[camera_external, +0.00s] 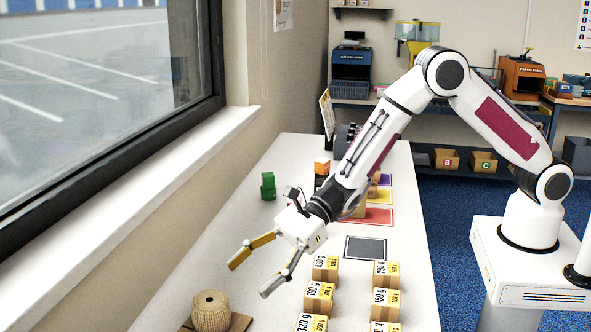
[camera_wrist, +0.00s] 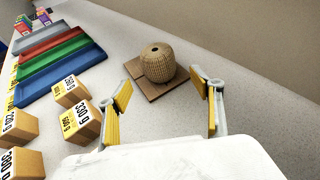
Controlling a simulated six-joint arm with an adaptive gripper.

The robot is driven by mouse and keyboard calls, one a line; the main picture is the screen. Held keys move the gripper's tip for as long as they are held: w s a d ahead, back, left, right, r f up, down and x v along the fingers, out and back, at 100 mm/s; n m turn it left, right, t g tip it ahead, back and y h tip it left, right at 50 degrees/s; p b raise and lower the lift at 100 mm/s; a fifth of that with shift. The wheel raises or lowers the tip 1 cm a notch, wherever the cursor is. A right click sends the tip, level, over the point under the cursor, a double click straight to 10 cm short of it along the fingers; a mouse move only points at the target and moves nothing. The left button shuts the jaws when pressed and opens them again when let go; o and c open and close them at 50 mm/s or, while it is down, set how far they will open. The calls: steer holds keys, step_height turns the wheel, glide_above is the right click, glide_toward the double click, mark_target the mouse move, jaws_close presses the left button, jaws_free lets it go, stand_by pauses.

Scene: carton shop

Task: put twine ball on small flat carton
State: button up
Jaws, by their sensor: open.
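The twine ball (camera_external: 211,311) is a tan, wound ball with a dark hole in its top. It sits upright on a flat brown carton (camera_external: 240,322) at the lower left of the external view. In the wrist view the twine ball (camera_wrist: 158,63) rests on the flat carton (camera_wrist: 143,84), whose edges stick out around it. My gripper (camera_external: 251,272) is open and empty, above the table and apart from the ball. In the wrist view its fingers (camera_wrist: 167,95) are spread wide, with the ball beyond and between them. The ball hides part of the carton.
Several labelled boxes (camera_external: 318,297) stand in rows to the right of my gripper. Coloured trays (camera_wrist: 62,62) lie at the left in the wrist view. A green object (camera_external: 268,187) stands near the window side. Bare table lies around the carton.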

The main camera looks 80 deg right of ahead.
steer(key=shift+s+d+r, duration=0.15)
steer(key=shift+s+d, duration=0.1)
steer(key=shift+d, duration=0.05)
stand_by(0.7)
steer(key=s+d+r+n+g, duration=0.2)
steer(key=s+d+r+n, duration=0.1)
steer(key=s+r+n, duration=0.55)
steer(key=s+d+r+n+g, duration=0.35)
steer(key=s+r+n, duration=0.25)
steer(key=s+r, duration=0.45)
steer(key=s+d+n+t+h, duration=0.1)
steer(key=s+d+n+h, duration=0.4)
steer(key=s+d, duration=0.6)
steer(key=s+d+f+n+t+h, duration=0.1)
steer(key=s+d+n+h, duration=0.4)
steer(key=s+d, duration=0.6)
steer(key=d, duration=0.2)
steer(key=shift+s+d+t+h, duration=0.35)
steer(key=shift+s+d+h, duration=0.05)
